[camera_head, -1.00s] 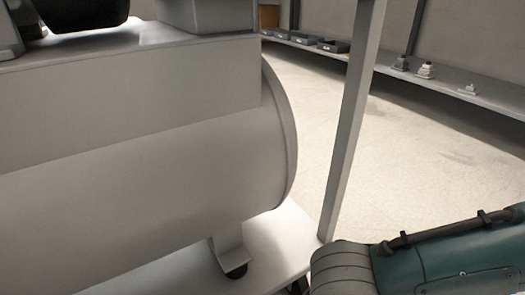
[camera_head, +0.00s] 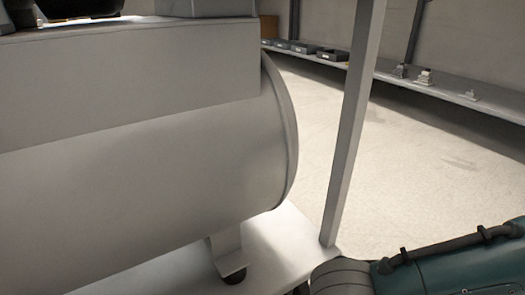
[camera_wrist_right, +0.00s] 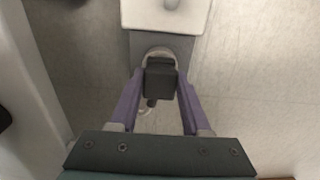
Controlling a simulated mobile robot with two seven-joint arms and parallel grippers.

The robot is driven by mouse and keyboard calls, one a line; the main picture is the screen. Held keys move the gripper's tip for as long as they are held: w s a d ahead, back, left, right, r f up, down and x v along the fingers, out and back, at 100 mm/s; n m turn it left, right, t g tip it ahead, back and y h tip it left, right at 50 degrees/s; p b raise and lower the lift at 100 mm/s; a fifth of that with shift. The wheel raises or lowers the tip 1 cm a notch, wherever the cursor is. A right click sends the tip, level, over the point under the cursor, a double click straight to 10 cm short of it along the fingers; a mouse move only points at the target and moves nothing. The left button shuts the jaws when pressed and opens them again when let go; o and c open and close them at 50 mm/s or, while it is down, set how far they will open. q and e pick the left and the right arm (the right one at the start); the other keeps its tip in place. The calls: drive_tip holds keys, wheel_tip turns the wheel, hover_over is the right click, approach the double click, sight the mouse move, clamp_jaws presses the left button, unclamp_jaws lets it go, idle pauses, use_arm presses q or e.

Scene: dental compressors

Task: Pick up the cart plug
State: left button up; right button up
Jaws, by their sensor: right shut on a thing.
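The cart plug is a dark, boxy piece (camera_wrist_right: 160,80) in the right wrist view. A pale curved loop shows at its far end, and a short dark stub and a thin light cord show below it. My right gripper (camera_wrist_right: 160,74) has its two purple fingers on either side of the plug and is shut on it. In the head view only my right forearm shows at the lower right; the gripper and plug are out of sight there. My left gripper is in neither view.
A large grey compressor tank (camera_head: 150,165) on a white cart base (camera_head: 285,245) fills the left of the head view. A grey upright post (camera_head: 352,130) rises from the base's corner. Beyond is open floor (camera_head: 420,160) and a wall shelf (camera_head: 440,91) with bins and small parts.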

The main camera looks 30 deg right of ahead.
clamp_jaws()
